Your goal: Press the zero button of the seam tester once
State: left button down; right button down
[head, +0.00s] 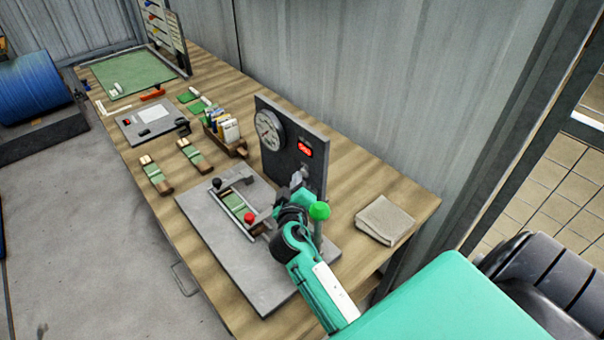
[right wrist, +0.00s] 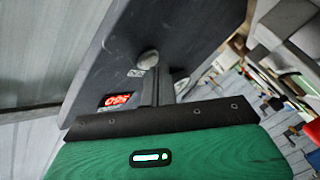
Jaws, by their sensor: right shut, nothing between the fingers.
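The seam tester is an upright dark panel (head: 282,112) on a grey base plate (head: 258,283), with a round dial (head: 269,130) and a lit red display (head: 305,149). In the right wrist view the panel (right wrist: 165,30) carries a round grey button (right wrist: 147,59) beside a small label, and the red display (right wrist: 118,100). My right gripper (head: 297,181) is shut and empty, close to the panel below the display. In the right wrist view its fingertips (right wrist: 154,77) are at the button's lower edge; I cannot tell whether they touch. The gripper hides the button in the head view.
A green-knobbed post (head: 319,211) stands close beside my right wrist. A clamp with a red knob (head: 249,217) and a green strip lies on the base plate. A card holder (head: 225,138) stands left of the panel. Folded grey sacks (head: 384,220) lie to the right.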

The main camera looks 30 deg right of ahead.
jog(key=shift+d+f, duration=0.1)
jog(key=shift+f, duration=0.05)
jog(key=a, duration=0.1)
jog(key=a+b, duration=0.1)
jog(key=a, duration=0.1)
jog(key=a+b, duration=0.1)
jog(key=a, duration=0.1)
jog(key=shift+s, duration=0.4)
dwell(0.5)
